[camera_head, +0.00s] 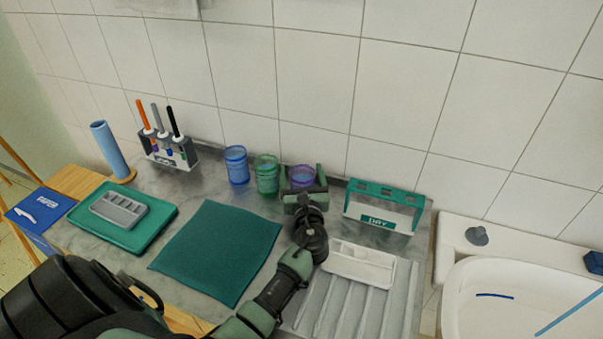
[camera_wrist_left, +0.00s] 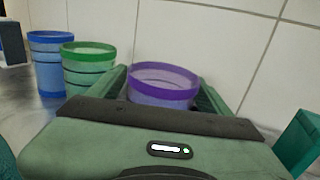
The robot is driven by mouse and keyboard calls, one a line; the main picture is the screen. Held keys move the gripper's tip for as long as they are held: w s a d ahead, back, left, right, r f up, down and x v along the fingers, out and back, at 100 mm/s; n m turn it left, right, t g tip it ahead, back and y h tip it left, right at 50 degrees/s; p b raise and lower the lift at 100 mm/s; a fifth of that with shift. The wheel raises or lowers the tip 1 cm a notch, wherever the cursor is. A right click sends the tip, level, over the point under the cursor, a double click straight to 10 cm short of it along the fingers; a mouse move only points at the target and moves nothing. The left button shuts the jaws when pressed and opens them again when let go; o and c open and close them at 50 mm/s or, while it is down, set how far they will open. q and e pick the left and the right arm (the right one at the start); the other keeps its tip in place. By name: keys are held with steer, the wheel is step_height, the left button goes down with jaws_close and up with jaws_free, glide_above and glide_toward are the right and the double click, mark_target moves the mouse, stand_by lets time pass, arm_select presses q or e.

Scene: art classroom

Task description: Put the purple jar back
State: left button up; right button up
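The purple jar (camera_head: 302,174) is see-through with a purple rim and stands upright by the tiled wall, right of a green jar (camera_head: 266,174) and a blue jar (camera_head: 236,164). My left gripper (camera_head: 302,180) has one finger on each side of the purple jar. In the left wrist view the purple jar (camera_wrist_left: 163,84) also lies between the fingers, with its lower part hidden behind the gripper body. Whether the fingers press on it or stand just clear cannot be told. My right gripper is not in view.
A teal-and-white holder marked DRY (camera_head: 380,207) stands close on the right. A white tray (camera_head: 362,263) and a ribbed rack lie in front of it. A teal mat (camera_head: 220,248) lies left of my arm. A brush holder (camera_head: 168,152) stands farther left, and a sink (camera_head: 520,290) is at right.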

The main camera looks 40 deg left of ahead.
arm_select(q)
steer(key=shift+r, duration=0.1)
steer(key=shift+d, duration=0.1)
steer(key=b+v, duration=0.1)
steer(key=v, duration=1.1)
steer(key=shift+r, duration=0.1)
stand_by(1.2)
